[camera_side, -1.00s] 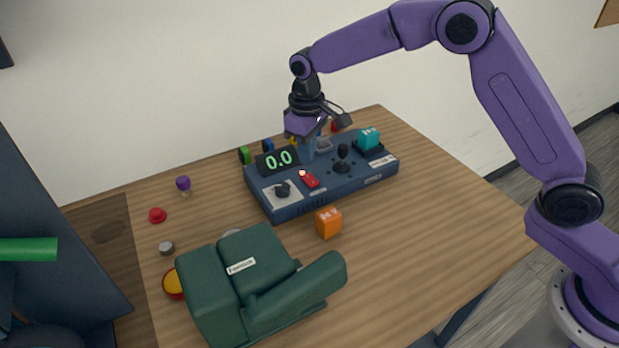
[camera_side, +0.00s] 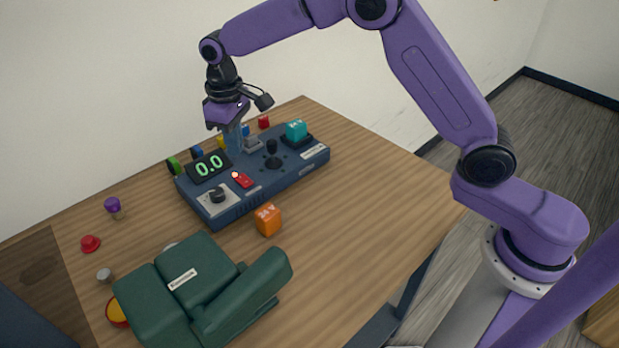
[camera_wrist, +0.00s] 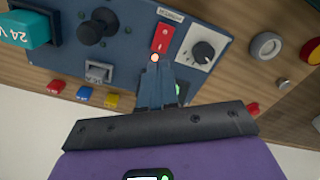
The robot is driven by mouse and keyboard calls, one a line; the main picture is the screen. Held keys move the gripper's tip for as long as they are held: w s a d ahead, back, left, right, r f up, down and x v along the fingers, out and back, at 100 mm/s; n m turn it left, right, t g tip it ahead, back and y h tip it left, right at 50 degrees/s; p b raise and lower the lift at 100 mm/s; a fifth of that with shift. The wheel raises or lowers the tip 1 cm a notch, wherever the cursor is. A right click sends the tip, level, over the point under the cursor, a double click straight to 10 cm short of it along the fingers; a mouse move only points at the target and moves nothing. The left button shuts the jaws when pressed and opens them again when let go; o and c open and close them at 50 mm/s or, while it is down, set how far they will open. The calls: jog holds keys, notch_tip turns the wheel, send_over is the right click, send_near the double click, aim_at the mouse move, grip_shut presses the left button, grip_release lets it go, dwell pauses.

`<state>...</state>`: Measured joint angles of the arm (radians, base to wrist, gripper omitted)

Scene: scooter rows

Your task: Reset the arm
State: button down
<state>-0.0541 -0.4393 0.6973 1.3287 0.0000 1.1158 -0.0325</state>
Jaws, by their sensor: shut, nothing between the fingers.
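My purple gripper (camera_side: 234,145) is shut and empty, with its blue-grey fingers pointing down over the back of the dark blue control panel (camera_side: 236,199). In the wrist view the closed fingertips (camera_wrist: 157,66) lie in front of the panel, close to a small lit lamp (camera_wrist: 155,58) and the red switch (camera_wrist: 163,37). Whether they touch the panel, I cannot tell. The display (camera_side: 209,166) reads 0.0 and stands just left of the fingers in the side view. My arm arches up and over from the right.
The panel carries a black knob (camera_wrist: 203,52), a joystick (camera_wrist: 98,27), a grey switch (camera_wrist: 98,72) and a cyan block (camera_side: 296,130). An orange block (camera_side: 268,219) and a green armchair-shaped object (camera_side: 205,290) are in front. A purple-topped knob (camera_side: 112,205) and red button (camera_side: 90,243) lie left. The table's right side is clear.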

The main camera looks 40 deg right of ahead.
jog(key=s+d+r+n, duration=0.2)
jog(key=s+r, duration=0.1)
jog(key=s, duration=0.6)
jog(key=s+d+r+n, duration=0.1)
jog(key=s+d+r, duration=0.1)
jog(key=s, duration=0.7)
jog(key=s+d+n, duration=0.1)
jog(key=s+d, duration=0.5)
jog(key=s, duration=0.3)
jog(key=s+d+f+n, duration=0.1)
jog(key=s+d+n, duration=0.1)
jog(key=s+d, duration=0.5)
jog(key=s, duration=0.3)
jog(key=shift+s+f+n, duration=0.15)
jog(key=shift+s+n, duration=0.15)
jog(key=shift+d, duration=0.1)
jog(key=w+a+r+m, duration=0.25)
jog(key=w+a, duration=0.35)
jog(key=w, duration=0.3)
jog(key=w+a+r+m, duration=0.2)
jog(key=w+a+m, duration=0.3)
jog(key=w, duration=0.4)
jog(key=w+a+m, duration=0.2)
jog(key=w+a, duration=0.1)
jog(key=w, duration=0.5)
jog(key=w+a+m, duration=0.3)
jog(key=w, duration=0.6)
jog(key=shift+w+a+f, duration=0.2)
jog(key=shift+a+f, duration=0.1)
jog(key=shift+f, duration=0.15)
